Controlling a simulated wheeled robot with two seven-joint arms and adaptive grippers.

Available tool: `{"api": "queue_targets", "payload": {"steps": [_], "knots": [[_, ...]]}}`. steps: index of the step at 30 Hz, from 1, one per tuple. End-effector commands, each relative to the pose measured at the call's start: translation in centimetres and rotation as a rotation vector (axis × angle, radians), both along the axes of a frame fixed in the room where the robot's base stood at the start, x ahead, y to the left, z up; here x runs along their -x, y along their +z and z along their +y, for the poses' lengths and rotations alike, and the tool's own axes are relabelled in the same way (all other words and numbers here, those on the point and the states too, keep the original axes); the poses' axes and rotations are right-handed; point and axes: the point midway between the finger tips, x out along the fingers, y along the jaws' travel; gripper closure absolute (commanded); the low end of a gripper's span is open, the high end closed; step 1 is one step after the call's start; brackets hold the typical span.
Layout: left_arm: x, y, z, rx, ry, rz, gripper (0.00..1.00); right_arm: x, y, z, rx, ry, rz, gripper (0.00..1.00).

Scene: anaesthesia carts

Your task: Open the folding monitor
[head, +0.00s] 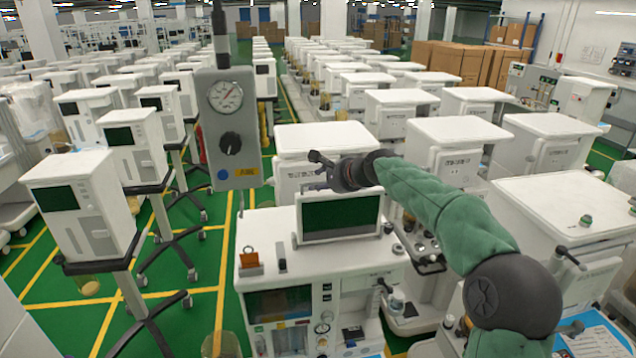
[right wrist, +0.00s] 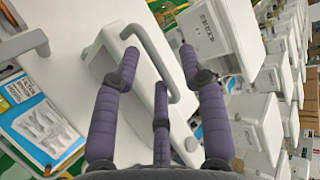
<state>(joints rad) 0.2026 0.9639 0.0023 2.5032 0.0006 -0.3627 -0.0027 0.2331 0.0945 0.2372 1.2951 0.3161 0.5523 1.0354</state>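The folding monitor (head: 340,217) has a dark screen in a white frame. It stands up on top of the white anaesthesia cart (head: 262,230) in the lower middle of the head view. My right gripper (head: 317,170) is just above and behind the monitor's top edge, its arm reaching in from the right. In the right wrist view, the right gripper's purple fingers (right wrist: 160,62) are spread and hold nothing. A grey bar handle (right wrist: 150,45) on a white panel lies between and beyond the fingertips; whether they touch cannot be told. My left gripper is not in view.
A gauge box (head: 228,125) hangs in front at left-centre. Other white carts stand close behind and to the right. A blue-edged sheet (head: 598,335) lies at lower right. Green floor with yellow lines (head: 150,245) is open between carts on the left.

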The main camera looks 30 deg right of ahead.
Motion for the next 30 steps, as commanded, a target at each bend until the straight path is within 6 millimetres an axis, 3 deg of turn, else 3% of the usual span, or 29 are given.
{"api": "queue_targets", "payload": {"steps": [1, 3, 15, 30], "knots": [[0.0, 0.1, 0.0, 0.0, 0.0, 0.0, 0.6, 0.9, 2.1, -0.7, 0.007, -0.013, -0.028, 0.59], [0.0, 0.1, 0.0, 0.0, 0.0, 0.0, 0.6, 2.1, 2.8, -0.9, 0.008, -0.012, -0.028, 0.59], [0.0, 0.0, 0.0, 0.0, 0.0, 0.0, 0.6, 7.6, 5.2, -1.3, 0.002, -0.002, -0.007, 0.59], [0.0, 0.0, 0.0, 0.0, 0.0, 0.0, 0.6, 8.4, 5.5, -1.3, 0.0, 0.001, -0.002, 0.59]]}}
